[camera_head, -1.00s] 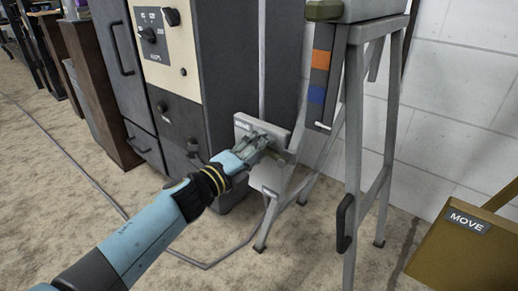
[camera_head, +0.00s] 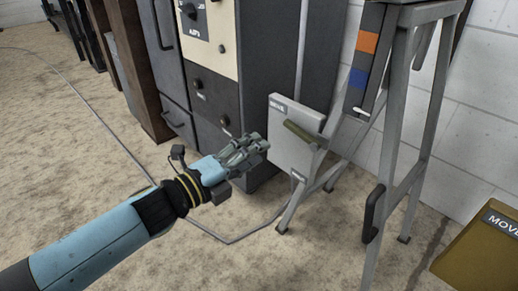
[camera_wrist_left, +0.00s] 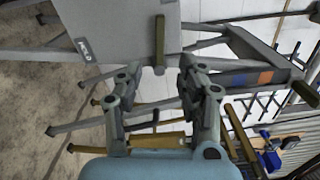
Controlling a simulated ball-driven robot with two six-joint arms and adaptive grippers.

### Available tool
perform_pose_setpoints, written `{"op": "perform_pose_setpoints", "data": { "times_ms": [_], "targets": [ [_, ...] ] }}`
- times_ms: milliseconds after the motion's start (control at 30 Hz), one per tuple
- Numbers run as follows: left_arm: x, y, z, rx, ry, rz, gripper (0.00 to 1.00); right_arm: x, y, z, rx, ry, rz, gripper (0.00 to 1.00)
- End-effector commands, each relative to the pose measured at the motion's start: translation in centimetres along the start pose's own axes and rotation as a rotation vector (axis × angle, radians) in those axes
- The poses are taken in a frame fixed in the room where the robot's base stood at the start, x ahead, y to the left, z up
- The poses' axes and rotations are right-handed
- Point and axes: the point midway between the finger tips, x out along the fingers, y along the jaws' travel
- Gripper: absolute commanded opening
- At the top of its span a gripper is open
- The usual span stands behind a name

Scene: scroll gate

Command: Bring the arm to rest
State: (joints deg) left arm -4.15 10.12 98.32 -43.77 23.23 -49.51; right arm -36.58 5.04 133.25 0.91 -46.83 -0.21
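My left gripper (camera_head: 262,146) is in the middle of the head view, at the end of my blue arm. It is to the left of a small grey panel (camera_head: 292,153) with an olive bar (camera_head: 306,134), and looks apart from both. In the left wrist view the two fingers of the left gripper (camera_wrist_left: 160,78) stand apart with nothing between them. The grey panel (camera_wrist_left: 115,30) and the olive bar (camera_wrist_left: 159,42) show beyond the fingertips. My right gripper is in neither view.
A dark cabinet (camera_head: 262,80) with a cream control face stands behind the gripper. A grey stand (camera_head: 420,130) with orange and blue patches is to the right. A mustard box (camera_head: 485,250) labelled MOVE is at lower right. Bare floor (camera_head: 90,150) lies on the left.

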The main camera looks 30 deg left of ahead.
Motion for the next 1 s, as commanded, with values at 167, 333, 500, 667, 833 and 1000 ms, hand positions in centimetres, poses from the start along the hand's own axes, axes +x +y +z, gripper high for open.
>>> {"op": "perform_pose_setpoints", "data": {
  "times_ms": [167, 333, 500, 667, 833, 1000],
  "targets": [
    [0.0, 0.0, 0.0, 0.000, 0.000, 0.000, 0.38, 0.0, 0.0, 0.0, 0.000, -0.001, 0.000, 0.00],
    [0.0, 0.0, 0.0, 0.000, 0.000, 0.000, 0.38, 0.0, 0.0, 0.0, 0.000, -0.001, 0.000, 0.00],
    [-1.8, 1.6, -1.1, -0.018, 0.006, 0.041, 0.38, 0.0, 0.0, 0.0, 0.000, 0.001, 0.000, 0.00],
    [-7.7, 2.8, -3.2, -0.176, -0.062, 0.141, 0.38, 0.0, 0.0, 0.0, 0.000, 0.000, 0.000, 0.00],
    [-14.4, 3.8, -2.4, -0.659, -0.354, 0.341, 0.38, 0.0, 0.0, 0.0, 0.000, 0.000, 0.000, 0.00],
    [-18.8, 4.6, -3.1, -1.045, -0.579, 0.483, 0.38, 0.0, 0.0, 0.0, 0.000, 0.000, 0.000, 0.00]
  ]
}}
